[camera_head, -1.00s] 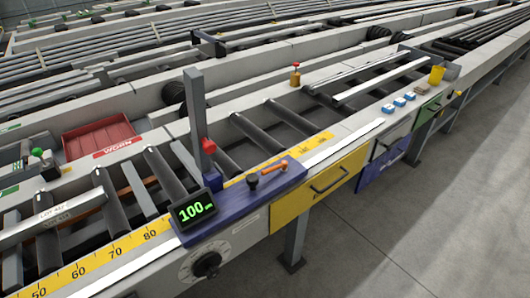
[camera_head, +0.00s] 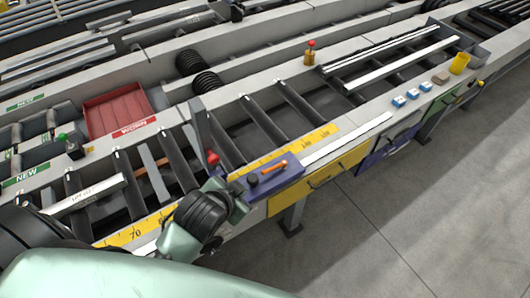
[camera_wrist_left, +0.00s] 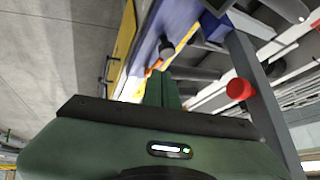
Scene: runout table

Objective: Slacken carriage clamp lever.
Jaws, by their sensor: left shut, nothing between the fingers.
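The orange clamp lever (camera_head: 274,167) lies along the top of the blue-purple carriage (camera_head: 280,179), beside a black knob (camera_head: 252,180). In the left wrist view, the orange lever (camera_wrist_left: 153,68) is partly hidden behind my left gripper's green fingers (camera_wrist_left: 162,84), with the black knob (camera_wrist_left: 166,49) just beyond them. My left gripper is shut and empty, close to the lever; I cannot tell whether it touches. In the head view my left wrist covers the carriage's left end, and the display is hidden. My right gripper is not in view.
A grey upright post (camera_head: 200,128) with a red knob (camera_head: 212,158) stands behind the carriage, close to my left gripper. The yellow scale (camera_head: 128,235) runs along the table edge. A red tray (camera_head: 118,110) is at the back left. Grey floor (camera_head: 430,200) is open at right.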

